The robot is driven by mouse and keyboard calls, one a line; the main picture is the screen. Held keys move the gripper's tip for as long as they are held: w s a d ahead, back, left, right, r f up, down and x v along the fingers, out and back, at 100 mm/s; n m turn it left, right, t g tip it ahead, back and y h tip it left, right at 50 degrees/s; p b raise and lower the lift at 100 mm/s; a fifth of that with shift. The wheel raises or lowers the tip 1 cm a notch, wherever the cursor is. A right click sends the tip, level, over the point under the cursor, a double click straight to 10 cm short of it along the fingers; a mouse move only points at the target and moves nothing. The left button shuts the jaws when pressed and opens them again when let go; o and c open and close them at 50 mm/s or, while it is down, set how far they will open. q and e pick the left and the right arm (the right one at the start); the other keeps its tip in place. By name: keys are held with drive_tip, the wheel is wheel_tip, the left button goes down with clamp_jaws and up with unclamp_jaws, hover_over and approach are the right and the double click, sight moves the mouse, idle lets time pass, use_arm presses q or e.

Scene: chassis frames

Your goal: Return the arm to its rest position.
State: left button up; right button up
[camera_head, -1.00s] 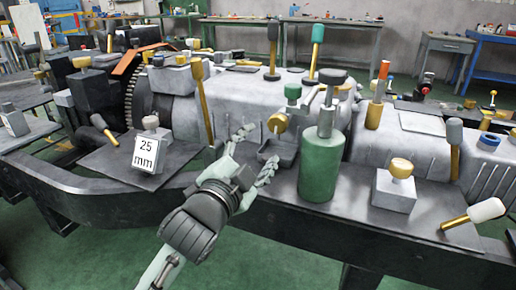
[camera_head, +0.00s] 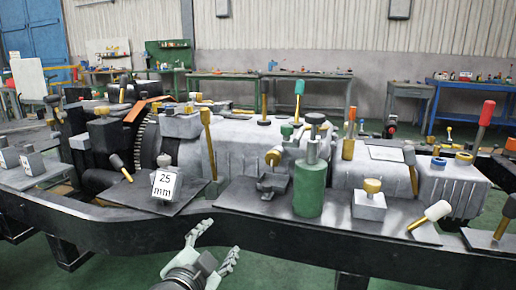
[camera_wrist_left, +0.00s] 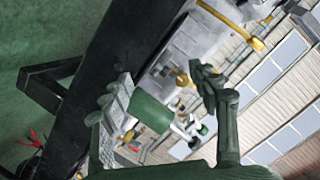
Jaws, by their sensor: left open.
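My left gripper (camera_head: 214,250) is in the lower middle of the head view, in front of the chassis frame's (camera_head: 300,236) near rail and below its top. Its two fingers are spread apart with nothing between them. In the left wrist view the open fingers (camera_wrist_left: 165,100) frame the green cylinder (camera_wrist_left: 152,112), which stands farther off and is not touched. In the head view the green cylinder (camera_head: 309,190) stands upright on a dark plate. My right gripper is not in view.
Green floor (camera_head: 120,268) lies open in front. Workbenches (camera_head: 262,88) line the back wall.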

use_arm(q)
drive_tip(key=s+a+f+n+g+y+p, duration=0.1)
drive_tip(key=s+a+f+n+g+y, duration=0.25)
drive_tip(key=f, duration=0.65)
drive_tip(key=s+a+f+n+g+p, duration=0.1)
drive_tip(key=s+a+f+n+g, duration=0.15)
drive_tip(key=s+a+f, duration=0.55)
drive_tip(key=s+a+f+n+g, duration=0.1)
drive_tip(key=s+a+f+g, duration=0.2)
drive_tip(key=s+f, duration=0.4)
drive_tip(key=s+a+f+n+g+y, duration=0.1)
drive_tip(key=s+a+f+n+g, duration=0.1)
drive_tip(key=s+f, duration=0.4)
drive_tip(key=shift+s+a+f+g+p, duration=0.3)
drive_tip(key=shift+s+a+f+g, duration=0.25)
drive_tip(key=shift+a, duration=0.25)
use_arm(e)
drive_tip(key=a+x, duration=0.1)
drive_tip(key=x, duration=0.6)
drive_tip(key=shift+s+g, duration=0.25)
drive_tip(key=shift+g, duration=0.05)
use_arm(q)
drive_tip(key=shift+w+r, duration=0.1)
drive_tip(key=shift+w, duration=0.05)
drive_tip(key=shift+c, duration=0.3)
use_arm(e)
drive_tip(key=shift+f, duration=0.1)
